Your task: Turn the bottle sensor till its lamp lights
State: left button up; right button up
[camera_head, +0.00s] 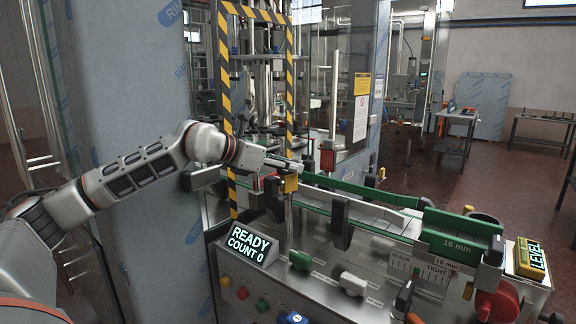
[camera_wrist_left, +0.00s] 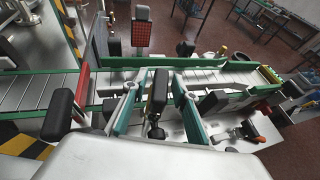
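My left gripper (camera_head: 288,165) reaches in from the left over the conveyor. In the left wrist view its two fingers (camera_wrist_left: 154,100) are apart, and a black block (camera_wrist_left: 159,90) shows in the gap between them. I cannot tell whether they touch it. A yellow block (camera_head: 290,183) on a thin upright post sits just under the fingertips in the head view; it may be the bottle sensor, but its lamp cannot be made out. A black block (camera_head: 341,222) stands at the conveyor's near side. My right gripper is not in view.
The conveyor (camera_head: 375,208) runs to the right with green rails. A display (camera_head: 248,243) reads READY, COUNT 0. A red grid panel (camera_head: 328,160) stands behind the belt. A striped frame (camera_head: 225,90) rises left of the gripper.

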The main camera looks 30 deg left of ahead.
pick_arm(q)
grip_shut()
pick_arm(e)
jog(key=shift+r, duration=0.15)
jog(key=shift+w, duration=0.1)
pick_arm(q)
jog(key=shift+f, duration=0.1)
jog(key=shift+d+n+y, duration=0.1)
jog(key=shift+n+y, duration=0.3)
jog(key=shift+d+f+n+t+y+b, duration=0.15)
jog(key=shift+n+t+y+b, duration=0.15)
jog(key=shift+n+y+b, duration=0.35)
jog(key=shift+n+y, duration=0.35)
jog(key=shift+y, duration=0.2)
jog(key=shift+n+y+b, duration=0.3)
jog(key=shift+b, duration=0.05)
jog(key=shift+a+r, duration=0.2)
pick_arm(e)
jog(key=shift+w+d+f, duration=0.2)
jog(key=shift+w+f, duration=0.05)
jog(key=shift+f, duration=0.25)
